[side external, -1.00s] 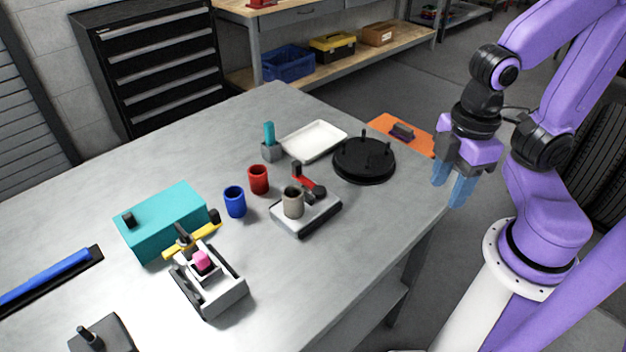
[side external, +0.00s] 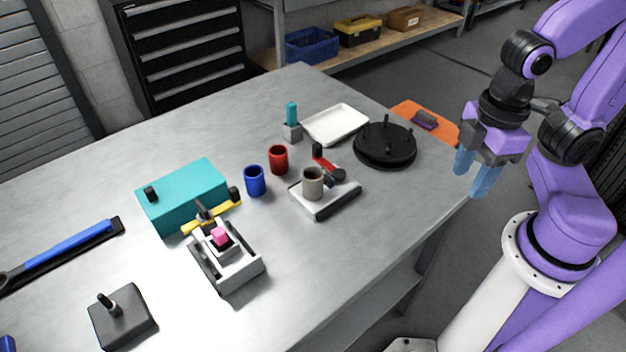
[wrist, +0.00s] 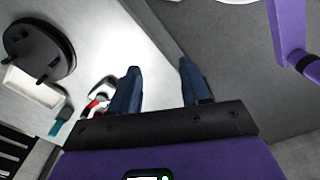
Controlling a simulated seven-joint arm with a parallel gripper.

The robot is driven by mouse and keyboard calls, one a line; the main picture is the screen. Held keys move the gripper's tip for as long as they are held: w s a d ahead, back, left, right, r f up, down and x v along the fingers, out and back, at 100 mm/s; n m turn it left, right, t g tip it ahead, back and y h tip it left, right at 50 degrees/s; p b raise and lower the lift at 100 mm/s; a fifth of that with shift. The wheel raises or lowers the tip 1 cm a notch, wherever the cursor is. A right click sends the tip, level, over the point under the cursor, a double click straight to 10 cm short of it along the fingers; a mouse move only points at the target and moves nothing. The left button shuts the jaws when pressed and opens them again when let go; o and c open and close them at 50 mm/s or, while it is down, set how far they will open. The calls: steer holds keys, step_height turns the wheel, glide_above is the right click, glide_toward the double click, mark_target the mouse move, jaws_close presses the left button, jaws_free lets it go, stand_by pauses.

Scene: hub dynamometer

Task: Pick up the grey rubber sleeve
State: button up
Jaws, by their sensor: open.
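The grey rubber sleeve (side external: 313,182) is a small grey-beige cup-like cylinder standing upright on a low white-grey fixture (side external: 331,201) with a red and black clamp (side external: 325,165) beside it. My gripper (side external: 477,178) is open and empty, in the air at the right, off the table's right edge and well away from the sleeve. In the wrist view my two blue fingers (wrist: 158,88) are apart with nothing between them. Part of the fixture's red clamp (wrist: 97,103) shows left of the fingers there; I cannot make out the sleeve in that view.
A red cup (side external: 278,159) and a blue cup (side external: 255,181) stand left of the fixture. A black disc with upright pegs (side external: 385,148) and a white tray (side external: 336,124) lie behind it. A teal box (side external: 181,196) and a grey clamp fixture (side external: 228,259) stand left.

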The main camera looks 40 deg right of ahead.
steer(key=o, duration=0.3)
steer(key=n, duration=2.3)
glide_above(313, 173)
steer(key=s+a, duration=0.1)
steer(key=s, duration=0.1)
step_height(313, 173, down, 3)
steer(key=shift+w+a+f, duration=0.1)
steer(key=shift+w+f, duration=0.05)
steer(key=shift+f, duration=2.1)
steer(key=shift+w+a+f, duration=0.1)
steer(key=shift+f, duration=2.15)
